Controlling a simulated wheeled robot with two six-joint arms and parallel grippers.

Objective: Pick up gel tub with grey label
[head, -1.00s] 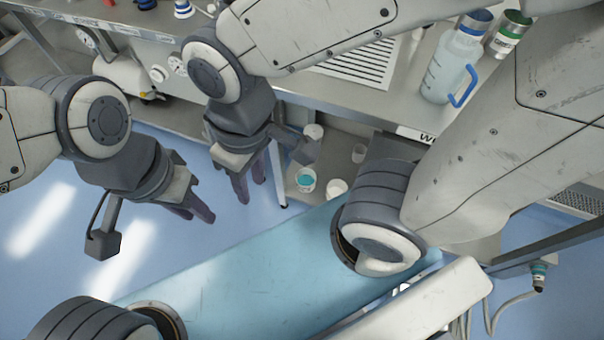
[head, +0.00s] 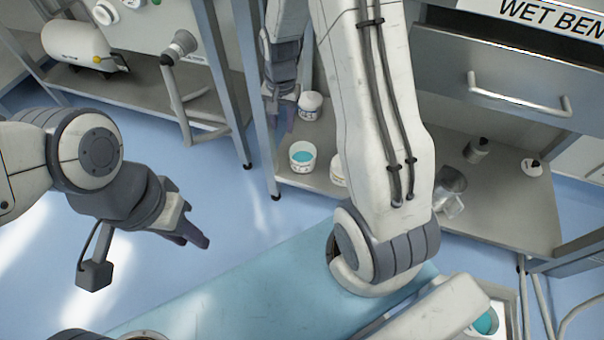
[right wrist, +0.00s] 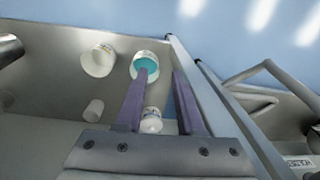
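On the lower shelf in the head view stand an open white tub with teal gel (head: 302,157), a white tub (head: 310,104) behind it, and another white tub (head: 337,172) partly hidden by my right arm. Their label colours are too small to tell. My right gripper (head: 281,115) is beside the back tub. In the right wrist view its fingers (right wrist: 160,76) are apart and empty. The left finger overlaps the teal gel tub (right wrist: 146,64), and a white-lidded tub (right wrist: 152,120) shows between the fingers. My left gripper (head: 192,232) hangs over the floor; its finger gap is unclear.
A bench leg (head: 255,95) stands just left of my right gripper. Another white tub (right wrist: 98,60) and a small white container (right wrist: 93,111) are on the shelf. A clear beaker (head: 450,191) and dark bottle (head: 477,149) are right of my arm. A drawer (head: 520,85) is above.

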